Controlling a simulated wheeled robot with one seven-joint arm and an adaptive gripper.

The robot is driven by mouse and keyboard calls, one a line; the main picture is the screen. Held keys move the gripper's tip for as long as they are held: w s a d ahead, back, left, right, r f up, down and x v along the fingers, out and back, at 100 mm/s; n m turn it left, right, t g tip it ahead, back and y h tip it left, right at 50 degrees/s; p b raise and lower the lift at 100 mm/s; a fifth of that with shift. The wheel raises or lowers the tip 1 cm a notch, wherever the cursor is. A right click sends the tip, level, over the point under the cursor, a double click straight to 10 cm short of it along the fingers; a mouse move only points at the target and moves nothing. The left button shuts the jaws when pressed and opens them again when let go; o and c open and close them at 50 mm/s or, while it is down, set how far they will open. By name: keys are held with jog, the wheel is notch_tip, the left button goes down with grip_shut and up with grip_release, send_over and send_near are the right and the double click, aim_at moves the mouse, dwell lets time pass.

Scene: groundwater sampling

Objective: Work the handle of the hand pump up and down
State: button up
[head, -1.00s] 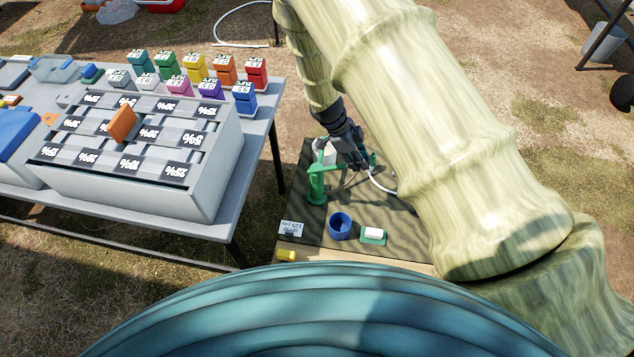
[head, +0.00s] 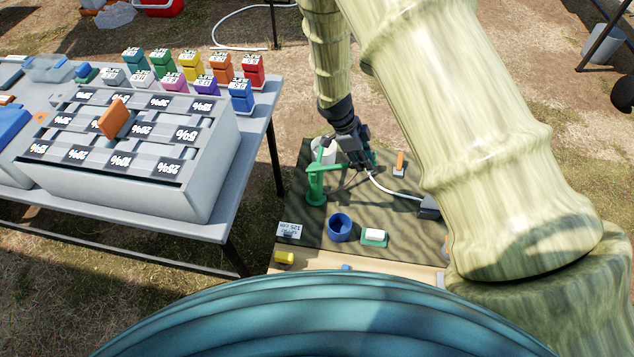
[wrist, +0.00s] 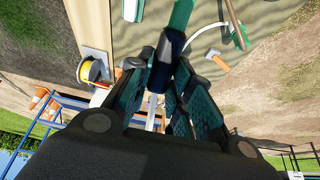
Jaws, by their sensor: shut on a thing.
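The green hand pump (head: 316,182) stands upright on a dark mat (head: 345,262) in the head view. My gripper (head: 358,161) is just right of its top and covers most of the handle there. In the wrist view, my gripper (wrist: 165,72) is shut on the handle's dark blue grip (wrist: 170,44). A green bar (wrist: 181,14) runs on from the grip toward the top of the picture. The pump body cannot be made out clearly in the wrist view.
A blue cup (head: 340,228), a green tray with a white block (head: 374,237) and a label card (head: 289,231) lie in front of the pump. A white hose (head: 392,190) runs to its right. A table with a grey sample rack (head: 120,195) stands left.

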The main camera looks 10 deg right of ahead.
jog(key=f, duration=0.1)
jog(key=y, duration=0.1)
jog(key=f, duration=0.1)
jog(key=shift+s+d+f+y, duration=0.1)
jog(key=shift+d+f+y, duration=0.2)
jog(key=shift+y, duration=0.1)
jog(key=f+y, duration=0.1)
jog(key=d+f+t+y, duration=0.1)
jog(key=d+f+b, duration=0.1)
jog(key=f, duration=0.1)
jog(key=shift+s+d+y, duration=0.1)
jog(key=shift+s+y, duration=0.15)
jog(key=shift+y, duration=0.15)
jog(key=o, duration=1)
jog(key=shift+c, duration=0.2)
jog(key=r, duration=1.2)
jog(key=shift+a, duration=0.2)
